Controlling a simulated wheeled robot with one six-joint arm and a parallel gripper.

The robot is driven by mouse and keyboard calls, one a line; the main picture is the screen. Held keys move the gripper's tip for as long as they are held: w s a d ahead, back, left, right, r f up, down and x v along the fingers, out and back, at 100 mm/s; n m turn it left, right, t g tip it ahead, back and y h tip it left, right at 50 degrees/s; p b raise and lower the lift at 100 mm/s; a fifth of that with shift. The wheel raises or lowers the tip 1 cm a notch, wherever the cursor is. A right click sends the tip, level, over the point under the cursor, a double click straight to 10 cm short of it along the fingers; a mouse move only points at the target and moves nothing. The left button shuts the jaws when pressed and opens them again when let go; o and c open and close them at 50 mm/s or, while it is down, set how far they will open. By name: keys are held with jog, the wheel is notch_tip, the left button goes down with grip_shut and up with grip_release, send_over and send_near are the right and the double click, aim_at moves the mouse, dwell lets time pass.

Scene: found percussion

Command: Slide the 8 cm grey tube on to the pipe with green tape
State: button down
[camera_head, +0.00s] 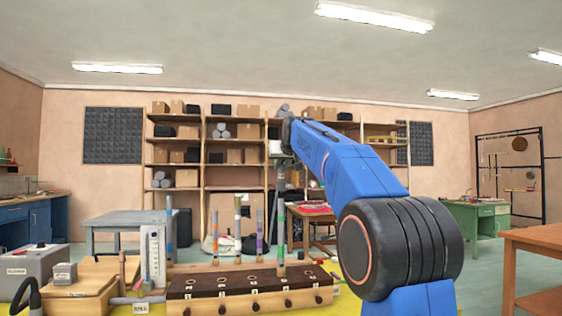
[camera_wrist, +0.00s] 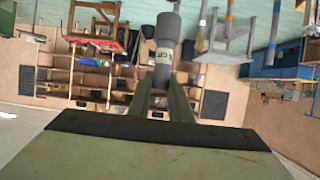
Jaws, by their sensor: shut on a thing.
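My gripper (camera_wrist: 163,90) is shut on a grey tube (camera_wrist: 167,30), which points away from the palm in the wrist view and has a pale labelled band near the fingers. In the head view my gripper (camera_head: 281,158) is high above the dark block, directly over or in line with the pipe with green tape (camera_head: 280,232). That pipe stands upright in the block. The held tube seems to line up with the pipe's top, but I cannot tell whether it is around the pipe, touching it or apart.
The dark brown block (camera_head: 250,281) has several holes and pegs. A white gauge board (camera_head: 152,257) and a wooden box (camera_head: 80,296) are at the left.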

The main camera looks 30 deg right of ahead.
aim_at(282, 177)
jog(key=shift+f, duration=0.9)
jog(key=shift+f, duration=1.55)
dwell(1.0)
jog(key=c, duration=1.5)
grip_release()
jog(key=shift+c, duration=0.2)
jog(key=shift+s, duration=0.1)
jog(key=v, duration=1.7)
jog(key=shift+s+a, duration=0.1)
jog(key=shift+s, duration=0.05)
